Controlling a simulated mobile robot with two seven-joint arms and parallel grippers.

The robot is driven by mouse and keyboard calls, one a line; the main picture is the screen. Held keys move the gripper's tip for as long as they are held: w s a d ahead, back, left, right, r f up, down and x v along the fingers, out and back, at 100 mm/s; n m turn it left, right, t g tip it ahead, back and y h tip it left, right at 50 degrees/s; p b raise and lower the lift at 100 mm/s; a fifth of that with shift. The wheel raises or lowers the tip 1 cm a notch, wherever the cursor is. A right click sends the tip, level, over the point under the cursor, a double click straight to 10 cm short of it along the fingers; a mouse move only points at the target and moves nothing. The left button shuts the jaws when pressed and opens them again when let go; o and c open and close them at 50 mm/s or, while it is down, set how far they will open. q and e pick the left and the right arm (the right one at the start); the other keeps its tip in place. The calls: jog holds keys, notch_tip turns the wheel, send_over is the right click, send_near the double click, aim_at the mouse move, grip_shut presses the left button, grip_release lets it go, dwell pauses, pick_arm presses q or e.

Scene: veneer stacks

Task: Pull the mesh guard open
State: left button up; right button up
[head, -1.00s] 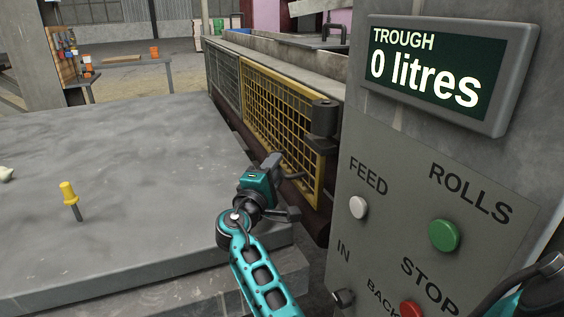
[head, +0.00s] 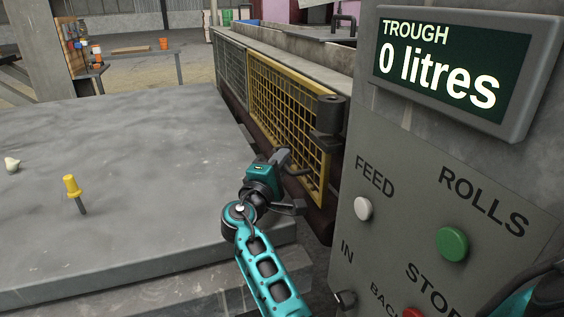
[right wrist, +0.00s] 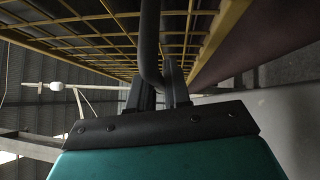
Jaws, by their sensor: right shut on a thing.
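The mesh guard (head: 285,113) is a yellow-framed wire grid on the side of the long machine, and it looks closed, in line with the grey mesh beside it. A dark bent bar handle (head: 298,172) sticks out near its lower right end. My right gripper (head: 283,161) is at this handle. In the right wrist view, the fingers (right wrist: 160,88) are shut on the dark handle bar (right wrist: 150,45), with the yellow grid (right wrist: 105,30) behind it. The fingertips are partly hidden by the bar. My left gripper is not in view.
A grey control panel (head: 400,225) with a trough display (head: 440,62) reading 0 litres stands close on the right. A wide grey slab (head: 140,160) lies on the left, with a yellow-handled tool (head: 72,187) on it. A narrow gap separates slab and machine.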

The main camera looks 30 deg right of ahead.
grip_shut()
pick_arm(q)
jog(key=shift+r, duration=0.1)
